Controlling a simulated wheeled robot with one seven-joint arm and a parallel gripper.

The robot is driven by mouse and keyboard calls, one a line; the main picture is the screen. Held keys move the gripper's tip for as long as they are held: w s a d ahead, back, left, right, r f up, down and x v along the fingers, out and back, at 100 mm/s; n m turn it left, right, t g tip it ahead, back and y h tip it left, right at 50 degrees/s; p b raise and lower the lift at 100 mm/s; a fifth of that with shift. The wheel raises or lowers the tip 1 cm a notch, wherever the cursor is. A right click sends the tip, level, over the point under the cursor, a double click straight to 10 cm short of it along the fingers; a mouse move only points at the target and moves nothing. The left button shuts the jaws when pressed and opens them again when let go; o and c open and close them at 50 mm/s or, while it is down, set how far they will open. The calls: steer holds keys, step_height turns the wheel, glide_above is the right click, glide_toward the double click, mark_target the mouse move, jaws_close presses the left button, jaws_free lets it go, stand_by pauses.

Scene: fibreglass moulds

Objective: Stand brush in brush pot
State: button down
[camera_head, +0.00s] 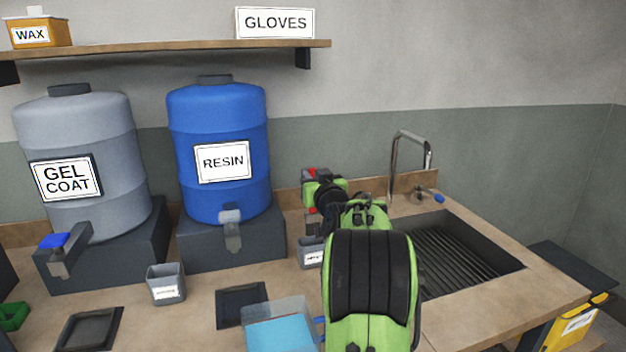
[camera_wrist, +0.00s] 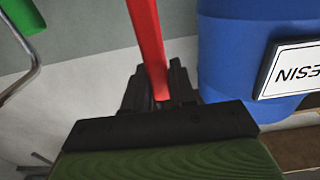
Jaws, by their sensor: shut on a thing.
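A brush with a red handle (camera_wrist: 148,40) is held between the dark fingers of my gripper (camera_wrist: 160,85) in the wrist view. In the head view my gripper (camera_head: 318,198) is in front of the back wall, right of the blue resin drum, with bits of red (camera_head: 312,210) at it. The brush's bristles cannot be made out. A small grey labelled pot (camera_head: 308,254) stands below my gripper, partly hidden by my arm. Another small grey labelled pot (camera_head: 166,286) stands at the front left. Their labels are too small to read, so I cannot tell which is the brush pot.
The blue resin drum (camera_head: 218,130) and grey gel coat drum (camera_head: 75,130) stand on dark blocks at the left. A sink (camera_head: 460,255) with a tap (camera_head: 411,150) is at the right. Dark trays (camera_head: 88,328) and a clear blue-filled tub (camera_head: 280,335) lie in front.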

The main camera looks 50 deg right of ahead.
mark_target(313, 213)
step_height(313, 213, down, 6)
steer(key=b, duration=0.6)
steer(key=shift+f, duration=1.15)
steer(key=c, duration=0.8)
jaws_free()
steer(key=shift+c, duration=0.2)
steer(key=v, duration=1.5)
steer(key=shift+s, duration=0.35)
steer(key=shift+a, duration=0.15)
